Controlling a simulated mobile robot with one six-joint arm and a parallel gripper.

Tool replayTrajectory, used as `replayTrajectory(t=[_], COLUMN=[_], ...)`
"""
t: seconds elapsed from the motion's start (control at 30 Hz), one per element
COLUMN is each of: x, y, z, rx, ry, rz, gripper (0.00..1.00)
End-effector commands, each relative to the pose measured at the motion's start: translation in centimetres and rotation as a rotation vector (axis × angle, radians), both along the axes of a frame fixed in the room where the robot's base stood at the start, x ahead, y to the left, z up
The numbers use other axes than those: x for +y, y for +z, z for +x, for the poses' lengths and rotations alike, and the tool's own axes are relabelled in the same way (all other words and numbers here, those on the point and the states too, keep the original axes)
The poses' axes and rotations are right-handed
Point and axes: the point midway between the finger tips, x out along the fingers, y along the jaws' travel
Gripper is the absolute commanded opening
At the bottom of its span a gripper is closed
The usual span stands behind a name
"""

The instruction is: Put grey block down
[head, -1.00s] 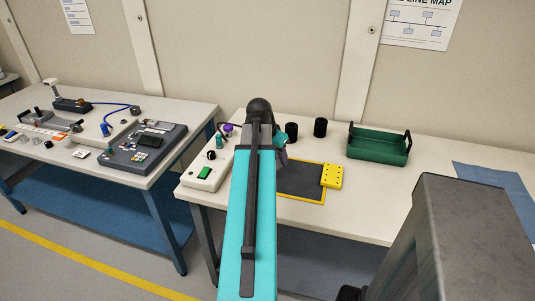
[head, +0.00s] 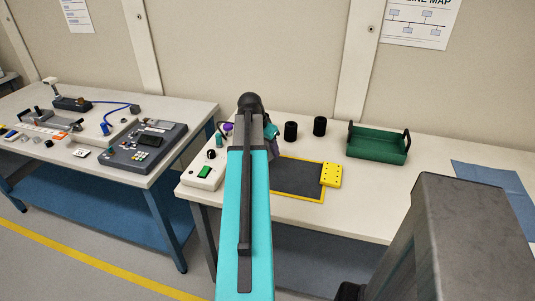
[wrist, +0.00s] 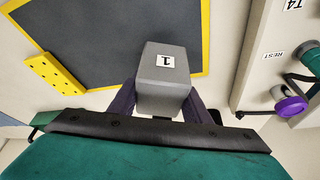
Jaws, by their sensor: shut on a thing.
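In the wrist view, my gripper (wrist: 160,108) is shut on the grey block (wrist: 165,68), which has a white label reading 1 on it. The block shows in front of the dark mat (wrist: 110,40) with a yellow border; I cannot tell whether it touches anything below. The same mat (head: 295,178) lies on the right-hand table, just right of my arm.
A yellow block with holes (head: 331,175) sits on the mat's right edge. Two black cylinders (head: 291,131) and a green tray (head: 378,144) stand behind. A white box with a green button (head: 205,172) is left of my arm. Table between mat and blue sheet (head: 490,187) is clear.

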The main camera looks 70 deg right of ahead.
Motion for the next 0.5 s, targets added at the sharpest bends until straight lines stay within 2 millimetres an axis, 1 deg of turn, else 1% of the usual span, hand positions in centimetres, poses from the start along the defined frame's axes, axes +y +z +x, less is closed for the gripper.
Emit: replayTrajectory(t=[0.1, 0.33, 0.5], x=[-0.8, -0.5, -0.6], y=[0.0, -2.5, -3.5], z=[0.9, 0.8, 0.8], rx=[-0.001, 0.001, -0.001], ry=[0.001, 0.001, 0.001], rz=[0.0, 0.002, 0.0], gripper=[0.14, 0.14, 0.14])
